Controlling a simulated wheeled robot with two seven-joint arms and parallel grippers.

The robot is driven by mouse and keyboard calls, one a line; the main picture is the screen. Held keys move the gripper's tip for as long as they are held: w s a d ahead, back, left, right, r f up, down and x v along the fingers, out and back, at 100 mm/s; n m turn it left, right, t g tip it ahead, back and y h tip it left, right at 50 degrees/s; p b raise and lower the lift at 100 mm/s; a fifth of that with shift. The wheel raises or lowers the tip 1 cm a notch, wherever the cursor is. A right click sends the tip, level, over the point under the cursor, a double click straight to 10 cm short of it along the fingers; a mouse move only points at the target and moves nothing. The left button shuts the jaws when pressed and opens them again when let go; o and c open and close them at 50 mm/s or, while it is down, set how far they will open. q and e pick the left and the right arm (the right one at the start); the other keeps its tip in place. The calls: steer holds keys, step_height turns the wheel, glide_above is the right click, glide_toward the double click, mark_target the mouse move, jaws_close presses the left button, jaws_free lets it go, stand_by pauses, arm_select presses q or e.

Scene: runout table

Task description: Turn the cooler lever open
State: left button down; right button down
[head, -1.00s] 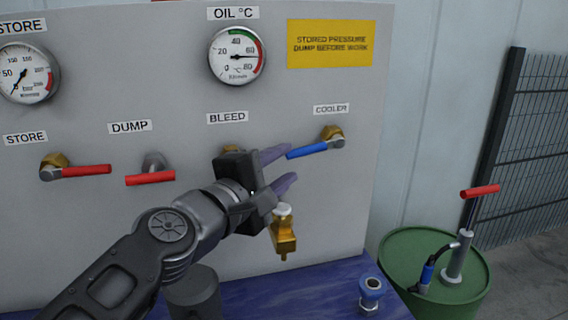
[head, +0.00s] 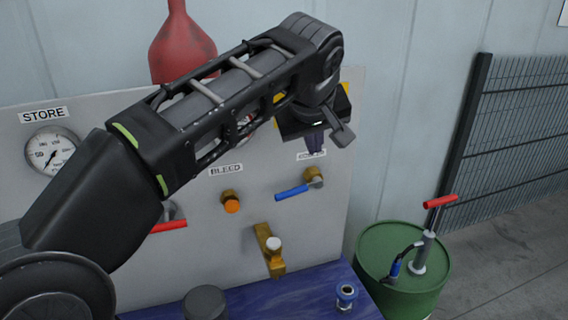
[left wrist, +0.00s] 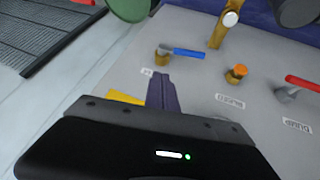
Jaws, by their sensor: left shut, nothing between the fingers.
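The cooler lever (head: 292,192) has a blue handle pointing left and slightly down from its brass valve (head: 313,175) on the grey panel. It also shows in the left wrist view (left wrist: 188,52), with its handle clear of my fingers. My left gripper (head: 316,148) is above the lever, fingers pointing down in front of the COOLER label, which they partly cover. In the left wrist view its purple fingers (left wrist: 161,92) are together and empty, apart from the lever. My right gripper is not in view.
An orange bleed knob (head: 231,205) and a brass fitting with a white cap (head: 271,250) are left of and below the lever. A red lever (head: 168,227) is partly behind my arm. A green drum (head: 405,270) with a hand pump stands at right.

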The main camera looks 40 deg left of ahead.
arm_select(q)
steer(key=shift+n+g+y, duration=0.7)
steer(key=shift+y, duration=0.1)
steer(key=s+a, duration=0.3)
steer(key=shift+s+a+r, duration=0.15)
steer(key=shift+s, duration=0.1)
steer(key=b, duration=0.3)
glide_above(284, 194)
step_height(284, 194, down, 8)
steer(key=shift+f, duration=0.1)
steer(key=shift+d+f+p, duration=0.25)
steer(key=shift+f, duration=0.75)
steer(key=shift+d+f+p, duration=0.2)
steer(key=shift+f, duration=0.8)
